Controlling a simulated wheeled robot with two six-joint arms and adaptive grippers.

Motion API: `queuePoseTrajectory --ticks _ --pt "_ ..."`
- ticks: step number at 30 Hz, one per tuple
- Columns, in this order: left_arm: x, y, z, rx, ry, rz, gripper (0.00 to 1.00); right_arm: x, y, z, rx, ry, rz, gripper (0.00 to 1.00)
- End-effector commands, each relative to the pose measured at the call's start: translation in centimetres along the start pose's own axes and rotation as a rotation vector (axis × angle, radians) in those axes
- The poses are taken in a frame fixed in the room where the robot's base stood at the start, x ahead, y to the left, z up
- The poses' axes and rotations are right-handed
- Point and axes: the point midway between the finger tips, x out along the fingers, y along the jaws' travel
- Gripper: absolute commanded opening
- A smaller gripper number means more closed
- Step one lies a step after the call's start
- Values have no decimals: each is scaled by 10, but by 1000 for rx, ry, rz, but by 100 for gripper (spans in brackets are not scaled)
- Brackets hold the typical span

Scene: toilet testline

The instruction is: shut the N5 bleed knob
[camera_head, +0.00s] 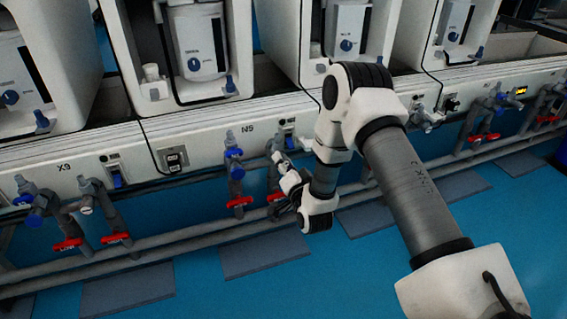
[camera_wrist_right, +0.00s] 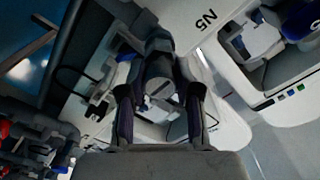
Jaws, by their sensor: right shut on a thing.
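The N5 label (camera_head: 247,128) is on the white front rail of the bench, and it also shows upside down in the right wrist view (camera_wrist_right: 207,20). My right gripper (camera_head: 282,163) reaches down to the pipework just right of that label. In the right wrist view, a grey round knob (camera_wrist_right: 162,89) with a slot mark across its face sits between the two fingers of my right gripper (camera_wrist_right: 160,98), which is shut on it. In the head view the gripper hides the knob. My left gripper is not in view.
Left of the gripper, a blue-topped valve (camera_head: 234,157) stands above a red lever (camera_head: 239,202). More valves with red levers (camera_head: 68,244) line the grey pipes. White units with toilet tanks (camera_head: 198,42) stand above the rail. The blue floor in front is clear except for flat grey mats (camera_head: 265,255).

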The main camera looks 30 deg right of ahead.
Motion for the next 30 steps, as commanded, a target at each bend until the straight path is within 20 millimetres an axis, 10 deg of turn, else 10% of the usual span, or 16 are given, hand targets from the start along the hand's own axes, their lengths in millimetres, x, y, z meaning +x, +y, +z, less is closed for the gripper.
queuePoseTrajectory --ticks 1,2,4,17,30 --pt "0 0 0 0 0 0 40 0 0 0 0 1 0 0" --pt "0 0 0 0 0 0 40 0 0 0 0 1 0 36" --pt "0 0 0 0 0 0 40 0 0 0 0 1 0 58" --pt "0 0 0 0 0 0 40 -12 1 1 -1 -2 2 58" --pt "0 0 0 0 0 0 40 -110 1 1 -1 -2 2 58"
